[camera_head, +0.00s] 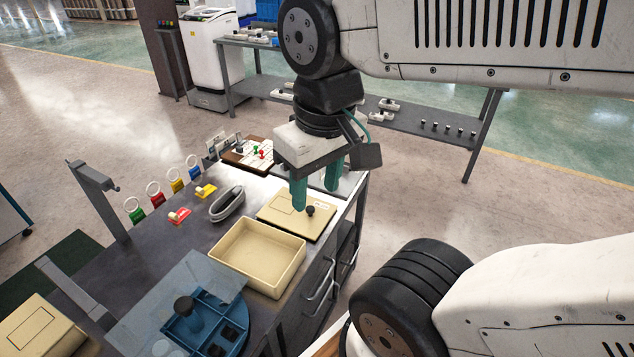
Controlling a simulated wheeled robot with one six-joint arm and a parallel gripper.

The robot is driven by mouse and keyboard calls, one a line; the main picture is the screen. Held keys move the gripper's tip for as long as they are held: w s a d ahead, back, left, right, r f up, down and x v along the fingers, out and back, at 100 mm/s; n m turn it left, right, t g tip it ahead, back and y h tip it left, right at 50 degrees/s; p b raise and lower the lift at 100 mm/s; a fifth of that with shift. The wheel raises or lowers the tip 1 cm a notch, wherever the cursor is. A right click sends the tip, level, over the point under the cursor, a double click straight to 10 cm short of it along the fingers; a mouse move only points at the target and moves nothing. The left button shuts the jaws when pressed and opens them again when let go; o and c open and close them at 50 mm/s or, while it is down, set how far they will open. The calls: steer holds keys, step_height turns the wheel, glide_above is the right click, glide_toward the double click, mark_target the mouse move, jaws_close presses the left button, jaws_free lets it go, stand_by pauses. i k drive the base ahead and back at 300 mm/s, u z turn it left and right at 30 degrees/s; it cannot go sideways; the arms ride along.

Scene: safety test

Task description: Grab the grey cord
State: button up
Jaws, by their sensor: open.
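A grey cord (227,204), coiled into a long oval loop, lies on the dark workbench top (150,255) left of the beige lid. My gripper (317,190) points down with two green fingers apart and nothing between them. It hangs above the right part of the bench, over the beige lid, to the right of the cord and apart from it. The cord is fully in view.
A blue round organizer (205,325) stands in front.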

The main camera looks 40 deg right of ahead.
mark_target(239, 192)
steer(key=z, duration=0.05)
steer(key=k, duration=0.5)
steer(key=z, duration=1.9)
steer(key=i, duration=1.35)
steer(key=u, duration=2.55)
steer(key=i, duration=0.5)
steer(key=u, duration=0.05)
